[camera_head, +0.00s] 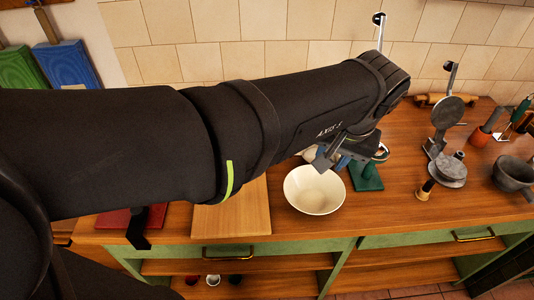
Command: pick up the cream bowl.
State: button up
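The cream bowl (313,192) sits upright on the wooden counter, near its front edge and just right of a wooden board. It looks empty. My gripper (326,158) is at the bowl's far rim in the picture, and its grey tip overlaps that rim. I cannot tell whether it touches the bowl or is above it. My arm comes in from the left and hides much of the counter behind the bowl. The gap between the fingers does not show clearly.
A wooden board (230,212) lies left of the bowl. A green-based object (366,178) stands close on its right.

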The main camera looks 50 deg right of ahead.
jog(key=s+a+f+m+h, duration=0.5)
jog(key=s+a+f+m, duration=0.15)
jog(key=m, duration=0.35)
jog(key=x, duration=1.1)
jog(key=shift+w+a+f, duration=0.2)
jog(key=shift+w+f, duration=0.2)
jog(key=shift+f, duration=0.05)
jog(key=shift+t, duration=0.3)
jog(key=x, duration=0.4)
jog(key=shift+w+a, duration=0.15)
jog(key=shift+w, duration=0.2)
jog(key=shift+w+d+f, duration=0.15)
jog(key=shift+d+f, duration=0.2)
jog(key=shift+f, duration=0.15)
grip_shut()
